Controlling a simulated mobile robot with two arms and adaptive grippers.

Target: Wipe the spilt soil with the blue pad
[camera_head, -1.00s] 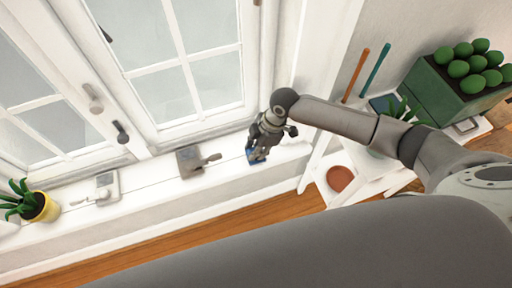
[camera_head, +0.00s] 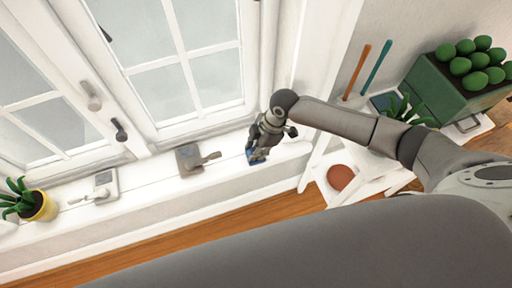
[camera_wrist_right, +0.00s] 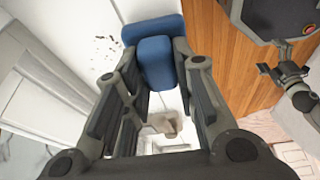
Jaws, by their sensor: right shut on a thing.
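My right gripper (camera_head: 262,143) is over the white window sill, near its right end. It is shut on the blue pad (camera_head: 254,157), which is mostly hidden by the gripper in the head view. In the right wrist view the blue pad (camera_wrist_right: 157,60) sits between the fingertips, its wider flat part beyond them against the white sill. Dark specks of spilt soil (camera_wrist_right: 104,54) lie on the sill to the left of the pad and apart from it. A dark jointed part, apparently my left gripper (camera_wrist_right: 287,74), shows at the right edge; its jaws are unclear.
On the sill (camera_head: 145,178) are a grey block with a handle (camera_head: 190,158), a pale device (camera_head: 105,184) and a potted plant (camera_head: 38,206). Window handles (camera_head: 120,131) jut out above. A white shelf (camera_head: 365,190) with a terracotta dish (camera_head: 340,178) stands right.

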